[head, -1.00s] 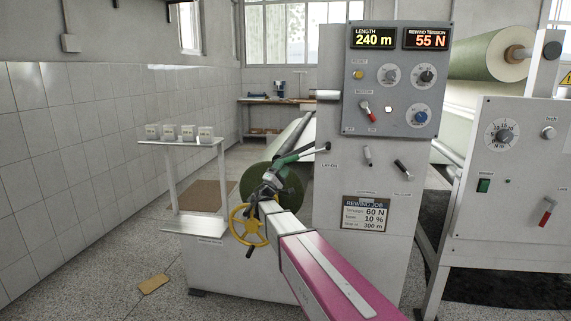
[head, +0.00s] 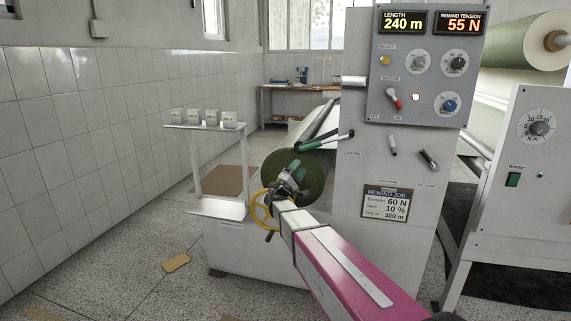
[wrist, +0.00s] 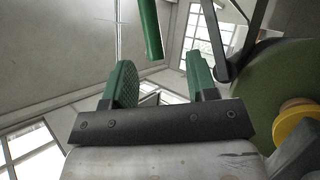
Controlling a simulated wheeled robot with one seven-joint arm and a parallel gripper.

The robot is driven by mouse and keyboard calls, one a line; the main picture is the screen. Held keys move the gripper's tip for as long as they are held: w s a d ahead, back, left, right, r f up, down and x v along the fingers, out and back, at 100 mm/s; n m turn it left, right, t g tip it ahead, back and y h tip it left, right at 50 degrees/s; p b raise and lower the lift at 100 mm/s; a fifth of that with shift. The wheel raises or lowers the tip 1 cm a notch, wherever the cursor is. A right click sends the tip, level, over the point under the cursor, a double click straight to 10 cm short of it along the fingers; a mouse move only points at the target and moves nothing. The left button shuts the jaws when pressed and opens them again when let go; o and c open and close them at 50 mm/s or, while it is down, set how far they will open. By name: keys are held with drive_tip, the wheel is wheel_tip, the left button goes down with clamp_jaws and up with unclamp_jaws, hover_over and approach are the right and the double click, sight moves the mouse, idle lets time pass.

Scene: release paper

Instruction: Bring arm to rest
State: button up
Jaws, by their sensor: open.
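My arm reaches forward from the lower right in the head view. My gripper (head: 290,178) is in front of the green roll (head: 312,172), just below the green-handled lever (head: 308,147) on the machine. In the wrist view, my gripper (wrist: 160,68) shows two green fingers spread apart with nothing between them. The green handle (wrist: 151,30) hangs beyond the fingertips and appears apart from them. The roll also fills the right side of the wrist view (wrist: 268,85).
A yellow handwheel (head: 259,210) sits just left of and below my gripper. The control panel (head: 425,68) reads 240 m and 55 N. A shelf with several small boxes (head: 203,118) stands left. Open floor lies at the lower left, with a brown piece (head: 176,263).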

drive_tip(key=s+d+f+m+g+y, duration=0.55)
drive_tip(key=s+d+f+g, duration=0.65)
drive_tip(key=s+d+f, duration=0.45)
drive_tip(key=s+a+f+m+g+y, duration=0.1)
drive_tip(key=s+a+f+g+y, duration=0.1)
drive_tip(key=s+a+f+y, duration=0.2)
drive_tip(key=s+a+f+m+g+y, duration=0.1)
drive_tip(key=s+a+f+g+y, duration=0.1)
drive_tip(key=s+a+f+y, duration=0.2)
drive_tip(key=s+f+y, duration=0.3)
drive_tip(key=s+y, duration=0.2)
drive_tip(key=s, duration=0.2)
drive_tip(key=shift+s+a+f+g, duration=0.25)
drive_tip(key=shift+f+g, duration=0.05)
drive_tip(key=shift+f, duration=0.05)
